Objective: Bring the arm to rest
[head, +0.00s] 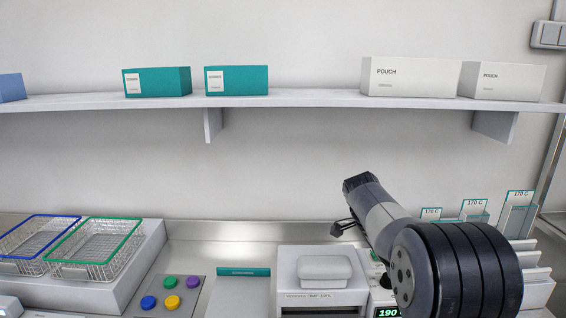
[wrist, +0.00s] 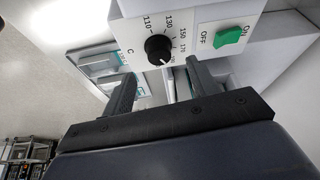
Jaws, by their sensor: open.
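My arm reaches over the right part of the counter in the head view. My gripper (head: 342,229) is at its far end, above and behind a white machine (head: 322,290) with a rounded top. In the wrist view my gripper (wrist: 162,72) has its two dark fingers apart. I see nothing held between them. Just beyond the fingers is a white panel with a black temperature dial (wrist: 158,49) and a green ON/OFF switch (wrist: 228,37). I cannot tell whether the right finger touches the panel.
A shelf (head: 300,98) with teal boxes (head: 237,80) and white pouch boxes (head: 410,77) runs above. Wire baskets (head: 97,245) stand at left. Several coloured buttons (head: 171,303) sit front left. A green 190 display (head: 388,312) and card holders (head: 517,215) are near my arm.

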